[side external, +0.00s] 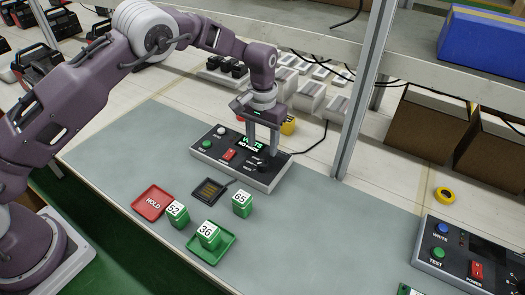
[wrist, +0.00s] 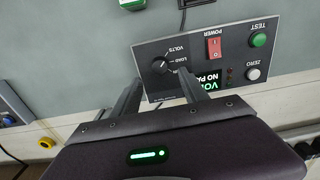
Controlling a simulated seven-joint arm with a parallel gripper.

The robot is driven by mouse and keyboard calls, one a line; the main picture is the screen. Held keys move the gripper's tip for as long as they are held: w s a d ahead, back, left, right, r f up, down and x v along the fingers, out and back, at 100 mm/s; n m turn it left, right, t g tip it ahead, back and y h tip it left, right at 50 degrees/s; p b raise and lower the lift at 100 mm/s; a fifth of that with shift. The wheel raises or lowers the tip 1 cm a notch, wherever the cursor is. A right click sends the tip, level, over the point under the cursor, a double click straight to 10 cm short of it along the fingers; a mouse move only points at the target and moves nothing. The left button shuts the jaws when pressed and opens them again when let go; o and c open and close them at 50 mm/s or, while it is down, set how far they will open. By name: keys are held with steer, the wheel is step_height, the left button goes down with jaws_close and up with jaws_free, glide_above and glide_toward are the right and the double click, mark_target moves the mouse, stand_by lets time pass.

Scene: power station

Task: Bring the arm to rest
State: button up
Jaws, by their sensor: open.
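My gripper (side external: 263,149) is open and empty, pointing down over the tester box (side external: 218,161), near its knob end. In the wrist view my gripper's fingers (wrist: 157,86) reach toward the box (wrist: 230,35) and its knob (wrist: 163,64); whether they touch it I cannot tell. The box's lit display reads "VOLTS" and "NO PACK", partly hidden. A green block marked 36 (side external: 208,236) stands on a green tray (side external: 225,245). A block marked 65 (side external: 242,205) stands on the grey mat. A block marked 52 (side external: 177,215) stands beside the red HOLD tray (side external: 151,201).
A black square cradle (side external: 209,190) lies in front of the tester, wired to it. A second control box (side external: 465,255) and yellow tape roll (side external: 445,195) are at right. A metal post (side external: 362,90) and shelf stand behind. The mat (side external: 320,230) is clear at centre right.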

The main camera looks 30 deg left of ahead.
stand_by(0.3)
steer(key=s+a+r+t, duration=0.15)
steer(key=s+r, duration=0.25)
steer(key=r, duration=0.4)
steer(key=s+a+r+h, duration=0.15)
steer(key=s+r, duration=0.25)
steer(key=r, duration=0.4)
steer(key=s+a+r+t+y, duration=0.15)
steer(key=s+r, duration=0.25)
steer(key=r, duration=0.4)
steer(key=s+a+t, duration=0.1)
steer(key=s+a, duration=0.1)
steer(key=s, duration=1)
steer(key=s+a+r+t, duration=0.1)
steer(key=s+a, duration=0.1)
steer(key=s, duration=1)
steer(key=shift+s+a+r+t, duration=0.15)
steer(key=shift+s+a+t, duration=0.1)
steer(key=shift+a+t, duration=0.1)
